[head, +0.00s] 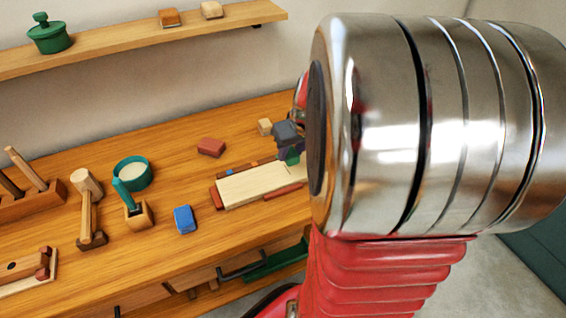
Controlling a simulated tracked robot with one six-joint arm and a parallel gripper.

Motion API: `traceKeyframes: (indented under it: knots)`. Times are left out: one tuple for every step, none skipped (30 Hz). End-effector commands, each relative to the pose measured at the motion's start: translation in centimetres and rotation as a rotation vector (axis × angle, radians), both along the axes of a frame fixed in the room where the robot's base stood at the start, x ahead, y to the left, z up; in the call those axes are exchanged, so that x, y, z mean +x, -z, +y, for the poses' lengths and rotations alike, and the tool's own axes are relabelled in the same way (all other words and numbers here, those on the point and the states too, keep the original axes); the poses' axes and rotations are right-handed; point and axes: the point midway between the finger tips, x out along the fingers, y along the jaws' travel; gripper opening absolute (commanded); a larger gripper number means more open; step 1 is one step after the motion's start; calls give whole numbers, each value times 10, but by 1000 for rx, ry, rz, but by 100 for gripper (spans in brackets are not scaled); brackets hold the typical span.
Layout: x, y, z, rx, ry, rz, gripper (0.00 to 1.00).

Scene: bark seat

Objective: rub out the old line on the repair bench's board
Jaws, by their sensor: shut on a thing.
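The board (256,187) is a pale flat panel with dark red edging, lying on the repair bench (150,248). No line can be made out on it at this size. My gripper (290,148) is at the board's far right part, partly hidden by my own arm. It is shut on a small green and dark purple thing (292,158), which is low over the board or touching it; I cannot tell which. The board's right end is hidden behind my arm.
A blue block (185,219) and a red block (211,147) lie near the board. A wooden mallet (88,205), a teal round dish (133,174) and a wooden holder (138,214) stand to the left. A shelf (110,52) runs above. Bare bench lies between them.

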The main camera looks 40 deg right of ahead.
Motion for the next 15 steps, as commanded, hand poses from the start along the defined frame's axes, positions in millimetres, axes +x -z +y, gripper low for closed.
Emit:
traceKeyframes:
  knots:
    - [0,0,0,0,0,0,13]
    - [0,0,0,0,0,0,13]
    - [0,1,0,0,0,0,13]
    - [0,2,0,0,0,0,13]
    - [0,3,0,0,0,0,13]
    - [0,4,0,1,0,0,13]
    - [0,5,0,1,0,1,13]
    - [0,7,0,2,1,1,13]
    - [0,9,0,2,0,0,13]
    - [0,11,0,2,0,0,13]
    - [0,13,0,2,1,0,13]
    - [0,16,0,1,1,0,13]
    - [0,19,0,1,1,0,13]
    - [0,21,0,1,0,1,13]
    - [-1,25,0,0,0,1,13]
